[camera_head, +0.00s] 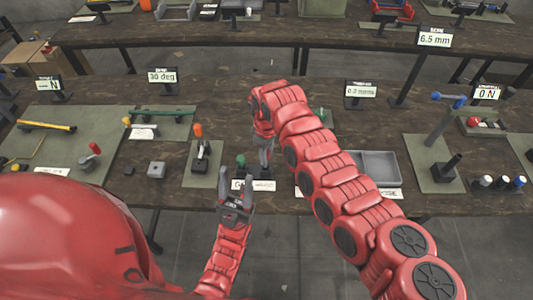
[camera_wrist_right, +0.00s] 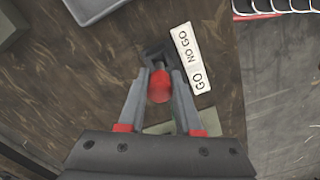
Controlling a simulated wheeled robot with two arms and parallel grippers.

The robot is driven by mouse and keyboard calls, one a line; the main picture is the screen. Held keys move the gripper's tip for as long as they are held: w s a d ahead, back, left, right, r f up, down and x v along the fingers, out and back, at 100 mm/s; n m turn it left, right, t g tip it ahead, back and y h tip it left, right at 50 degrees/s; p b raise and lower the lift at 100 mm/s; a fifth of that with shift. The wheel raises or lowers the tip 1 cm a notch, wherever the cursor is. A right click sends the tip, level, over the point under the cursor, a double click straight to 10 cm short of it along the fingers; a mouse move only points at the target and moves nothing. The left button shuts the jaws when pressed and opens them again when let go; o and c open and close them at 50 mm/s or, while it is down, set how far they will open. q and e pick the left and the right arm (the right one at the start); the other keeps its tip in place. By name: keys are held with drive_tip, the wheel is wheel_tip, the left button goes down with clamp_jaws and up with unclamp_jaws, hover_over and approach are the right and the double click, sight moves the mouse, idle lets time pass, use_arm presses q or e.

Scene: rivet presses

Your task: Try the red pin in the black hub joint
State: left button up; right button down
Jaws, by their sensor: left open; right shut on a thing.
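The red pin (camera_wrist_right: 160,88) is between the fingers of my right gripper (camera_wrist_right: 163,78) in the right wrist view; a short grey shank shows beyond its red end. A small black forked piece (camera_wrist_right: 153,52) lies just beyond it, beside a white GO / NO GO label (camera_wrist_right: 190,55). I cannot tell whether the shank touches this piece, or whether it is the hub joint. In the head view my right gripper (camera_head: 267,155) points down over the table's front, hiding the pin. My left gripper (camera_head: 236,190) is open and empty at the table's front edge.
A green-topped piece (camera_head: 241,160) stands left of my right gripper. An orange-topped black device (camera_head: 201,150) is at left. A grey tray (camera_head: 376,165) is partly behind my right arm. Bare wood shows farther back.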

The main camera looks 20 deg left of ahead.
drive_tip(key=shift+f+b, duration=1.1)
drive_tip(key=shift+f, duration=0.55)
drive_tip(key=c, duration=0.5)
unclamp_jaws()
drive_tip(key=shift+r, duration=0.35)
drive_tip(key=shift+r+b, duration=2.2)
drive_tip(key=shift+r, duration=6.2)
